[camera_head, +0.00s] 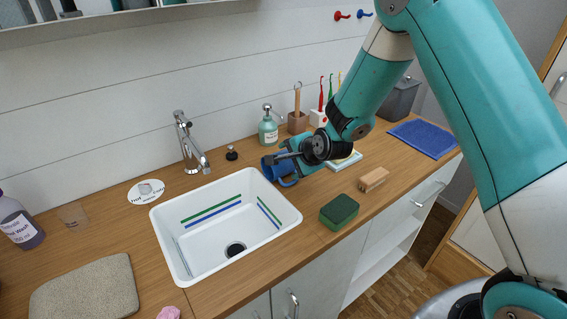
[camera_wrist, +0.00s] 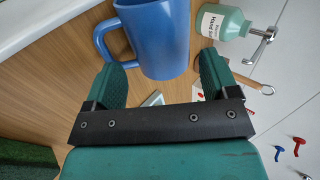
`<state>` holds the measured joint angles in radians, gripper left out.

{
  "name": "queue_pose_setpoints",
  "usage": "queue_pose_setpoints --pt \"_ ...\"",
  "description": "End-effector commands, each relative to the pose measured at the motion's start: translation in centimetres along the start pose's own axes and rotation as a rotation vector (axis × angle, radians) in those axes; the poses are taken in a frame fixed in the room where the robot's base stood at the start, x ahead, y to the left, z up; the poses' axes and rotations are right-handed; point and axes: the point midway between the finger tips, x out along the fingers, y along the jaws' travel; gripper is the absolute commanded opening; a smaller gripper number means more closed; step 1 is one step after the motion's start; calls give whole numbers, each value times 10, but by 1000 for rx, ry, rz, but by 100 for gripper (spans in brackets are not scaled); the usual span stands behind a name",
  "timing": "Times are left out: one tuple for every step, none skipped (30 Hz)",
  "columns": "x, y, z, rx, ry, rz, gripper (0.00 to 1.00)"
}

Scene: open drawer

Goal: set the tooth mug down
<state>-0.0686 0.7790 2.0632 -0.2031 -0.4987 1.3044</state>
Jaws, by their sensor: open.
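The blue tooth mug (camera_head: 270,168) is at the right edge of the white sink, over the wooden counter, its handle toward the front right. In the wrist view the mug (camera_wrist: 160,38) fills the top middle, with its handle at the left. My gripper (camera_head: 289,160) is at the mug's right side. In the wrist view its green fingers (camera_wrist: 162,78) are apart, with the mug's near end between or just beyond their tips. I cannot tell whether a finger touches the mug. The mug's base is partly hidden.
A white round mat (camera_head: 147,192) with lettering lies left of the tap (camera_head: 190,145). The sink (camera_head: 178,262) is empty. A soap bottle (camera_head: 267,128) stands behind the mug. A green sponge (camera_head: 339,211) and a wooden brush (camera_head: 373,179) lie to the right.

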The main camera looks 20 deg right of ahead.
Motion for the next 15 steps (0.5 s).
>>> queue_pose_setpoints --pt "6 0 2 -1 -2 3 80" --pt "10 -1 3 -1 -2 3 80" --pt "16 -1 3 -1 -2 2 80" --pt "21 -1 4 0 -2 3 80" --pt "25 -1 4 0 -2 2 80" --pt "32 0 4 1 -2 2 80" --pt "36 -1 4 0 -1 1 80" --pt "39 0 4 0 -1 2 80" --pt "42 0 4 0 -1 1 80" --pt "44 0 4 0 -1 1 80" --pt "45 0 4 0 -1 2 80" --pt "46 0 4 0 -1 2 80" --pt "46 0 4 0 -1 2 80" --pt "46 0 4 0 -1 1 80" --pt "46 0 4 0 -1 1 80"
